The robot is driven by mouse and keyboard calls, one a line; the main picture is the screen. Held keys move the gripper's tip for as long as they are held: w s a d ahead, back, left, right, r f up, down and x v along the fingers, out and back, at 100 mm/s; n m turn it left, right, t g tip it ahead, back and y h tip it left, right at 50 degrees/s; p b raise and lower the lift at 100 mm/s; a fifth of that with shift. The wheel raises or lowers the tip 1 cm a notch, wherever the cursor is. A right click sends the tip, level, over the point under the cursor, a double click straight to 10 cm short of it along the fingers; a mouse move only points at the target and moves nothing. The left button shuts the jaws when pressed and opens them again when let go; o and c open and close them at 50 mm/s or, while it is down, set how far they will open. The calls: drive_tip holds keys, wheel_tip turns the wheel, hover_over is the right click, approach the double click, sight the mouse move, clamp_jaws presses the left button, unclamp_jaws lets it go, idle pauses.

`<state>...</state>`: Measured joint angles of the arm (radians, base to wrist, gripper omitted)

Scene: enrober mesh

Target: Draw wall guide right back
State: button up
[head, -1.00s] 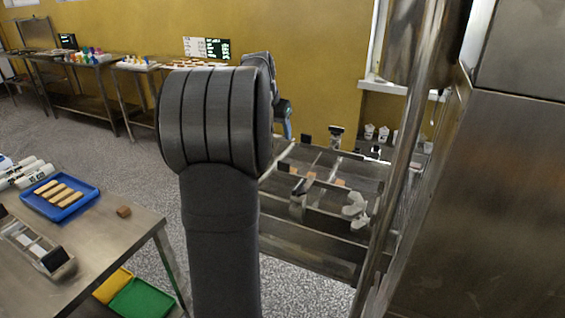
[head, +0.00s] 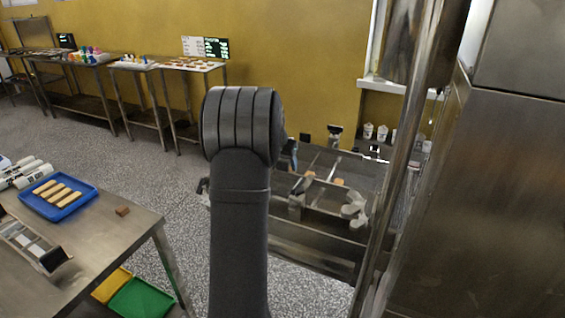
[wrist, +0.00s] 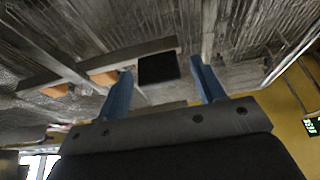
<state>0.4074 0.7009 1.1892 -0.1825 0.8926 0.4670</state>
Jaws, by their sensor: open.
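My gripper (wrist: 162,70) is open in the wrist view, with two blue fingers spread and nothing held. A black square block (wrist: 158,68) shows between and beyond the fingertips; I cannot tell how far away. A metal bar (wrist: 100,63) runs leftward from near it, and another thin bar crosses it. In the head view, light guide strips (head: 333,168) and small metal fittings lie on the dark mesh belt (head: 357,170). I cannot tell which is the right wall guide. My arm hides most of my gripper there; a blue finger shows at the belt's left edge.
Small orange-brown pieces (wrist: 104,77) sit by the bars. A steel post (head: 400,150) and a large steel cabinet (head: 500,200) stand right of the belt. A steel table (head: 110,245) with a blue tray (head: 88,198) stands left. Open floor lies between.

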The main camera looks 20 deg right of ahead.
clamp_jaws()
drive_tip(key=s+a, duration=0.4)
drive_tip(key=shift+s+a, duration=0.5)
drive_tip(key=shift+c, duration=0.2)
unclamp_jaws()
drive_tip(key=shift+s+a, duration=0.1)
drive_tip(key=shift+o, duration=0.2)
